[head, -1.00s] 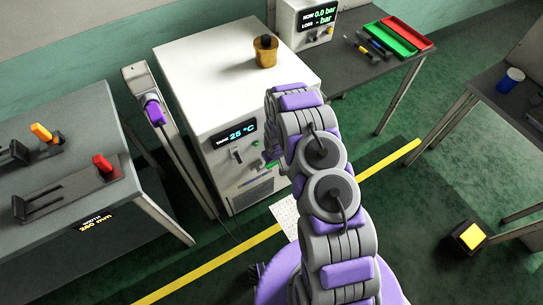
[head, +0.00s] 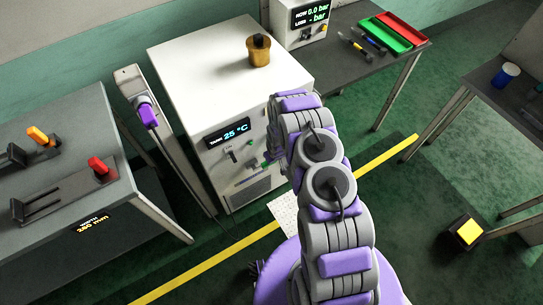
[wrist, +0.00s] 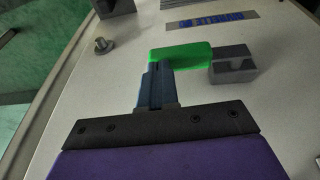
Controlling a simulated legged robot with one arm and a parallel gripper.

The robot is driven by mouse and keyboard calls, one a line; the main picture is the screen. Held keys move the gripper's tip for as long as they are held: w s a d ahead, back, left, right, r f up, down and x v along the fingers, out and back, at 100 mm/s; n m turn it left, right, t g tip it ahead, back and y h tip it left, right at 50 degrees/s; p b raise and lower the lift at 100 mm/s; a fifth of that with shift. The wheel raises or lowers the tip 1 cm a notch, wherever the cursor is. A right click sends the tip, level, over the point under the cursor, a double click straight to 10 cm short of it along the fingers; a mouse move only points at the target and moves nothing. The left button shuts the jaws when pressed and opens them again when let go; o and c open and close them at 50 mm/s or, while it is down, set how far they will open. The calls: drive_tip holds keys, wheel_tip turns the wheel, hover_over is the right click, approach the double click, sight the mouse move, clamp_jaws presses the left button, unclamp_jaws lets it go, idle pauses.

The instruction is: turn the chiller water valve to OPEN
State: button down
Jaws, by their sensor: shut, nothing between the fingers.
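The chiller is a white cabinet (head: 215,75) with a lit 25 °C display (head: 228,137), in the middle of the head view. Its green valve handle (wrist: 182,54) lies across the wrist view, its right end at a grey block (wrist: 233,64) on the pale panel. My gripper (wrist: 157,66) is shut and empty, its fingertips at the left end of the handle, overlapping it in the picture. I cannot tell whether they touch. In the head view my arm hides most of the gripper and valve; a little green (head: 266,162) shows beside it.
A blue label (wrist: 212,22) sits beyond the handle, its text upside down and unclear. A round metal knob (wrist: 103,45) stands out at upper left. In the head view, a post with a purple holder (head: 148,115) stands left of the chiller, and a brass-coloured pot (head: 258,54) stands on top.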

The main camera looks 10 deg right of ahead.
drive_tip(key=shift+a, duration=0.4)
drive_tip(key=shift+w+a+r, duration=0.1)
drive_tip(key=shift+r, duration=0.35)
drive_tip(key=s+d+r+p, duration=0.2)
drive_tip(key=d+r+p, duration=0.1)
drive_tip(key=r, duration=0.9)
drive_tip(key=shift+s+d+r, duration=0.15)
drive_tip(key=shift+r, duration=0.05)
drive_tip(key=shift+a, duration=0.35)
